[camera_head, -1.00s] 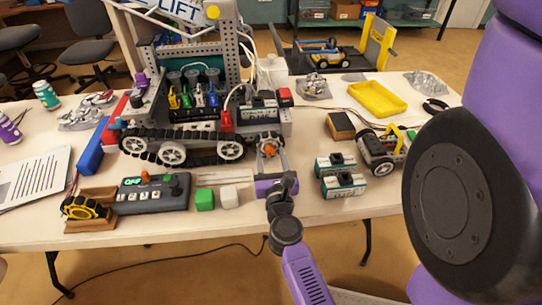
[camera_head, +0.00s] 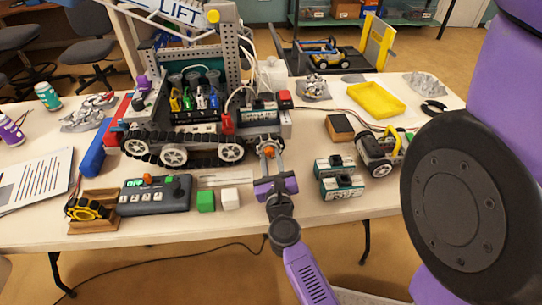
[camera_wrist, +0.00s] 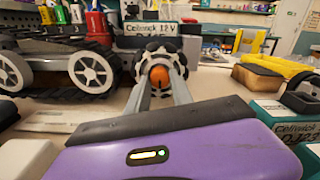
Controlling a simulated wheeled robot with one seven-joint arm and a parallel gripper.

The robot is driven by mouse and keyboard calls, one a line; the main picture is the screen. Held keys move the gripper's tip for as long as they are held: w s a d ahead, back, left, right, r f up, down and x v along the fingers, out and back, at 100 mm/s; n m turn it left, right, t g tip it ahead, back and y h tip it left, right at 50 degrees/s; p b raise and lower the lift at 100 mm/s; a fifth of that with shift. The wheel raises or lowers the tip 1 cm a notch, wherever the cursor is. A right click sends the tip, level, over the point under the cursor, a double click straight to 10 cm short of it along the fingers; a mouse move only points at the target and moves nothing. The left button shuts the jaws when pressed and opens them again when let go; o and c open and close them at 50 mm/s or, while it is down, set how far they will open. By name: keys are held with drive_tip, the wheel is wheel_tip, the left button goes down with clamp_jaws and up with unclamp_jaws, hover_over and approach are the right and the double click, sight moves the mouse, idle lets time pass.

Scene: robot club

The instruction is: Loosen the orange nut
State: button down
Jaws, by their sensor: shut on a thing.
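The orange nut (camera_head: 268,152) sits at the hub of a dark wheel at the right front end of the large tracked robot (camera_head: 190,150). It also shows in the wrist view (camera_wrist: 159,76), in the centre, with the wheel (camera_wrist: 160,55) behind it. My gripper (camera_head: 267,156) reaches in from the front, its two grey fingers on either side of the nut and shut on it. In the wrist view my gripper (camera_wrist: 160,84) has its fingertips at the nut's sides. Any gap between nut and wheel cannot be seen.
Green (camera_head: 205,200) and white (camera_head: 230,198) blocks and a control box (camera_head: 155,195) lie left of my gripper. Battery packs (camera_head: 342,184), a small wheeled robot (camera_head: 382,153) and a yellow tray (camera_head: 376,100) are to the right. Bare tabletop lies near the front edge.

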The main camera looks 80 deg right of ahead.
drive_tip(key=n+p, duration=0.1)
drive_tip(key=n, duration=0.1)
drive_tip(key=n+p, duration=0.1)
drive_tip(key=shift+r+n, duration=0.2)
drive_tip(key=shift+n, duration=0.2)
drive_tip(key=n+p, duration=0.3)
drive_tip(key=n, duration=0.1)
drive_tip(key=shift+n+p, duration=0.3)
drive_tip(key=shift+p, duration=0.1)
drive_tip(key=n+p, duration=0.3)
drive_tip(key=n, duration=0.1)
drive_tip(key=n+p, duration=0.2)
drive_tip(key=n, duration=0.2)
drive_tip(key=shift+f+p, duration=0.1)
drive_tip(key=shift+p, duration=0.2)
drive_tip(key=shift+n, duration=0.5)
drive_tip(key=c, duration=1.1)
unclamp_jaws()
drive_tip(key=shift+s+a, duration=0.1)
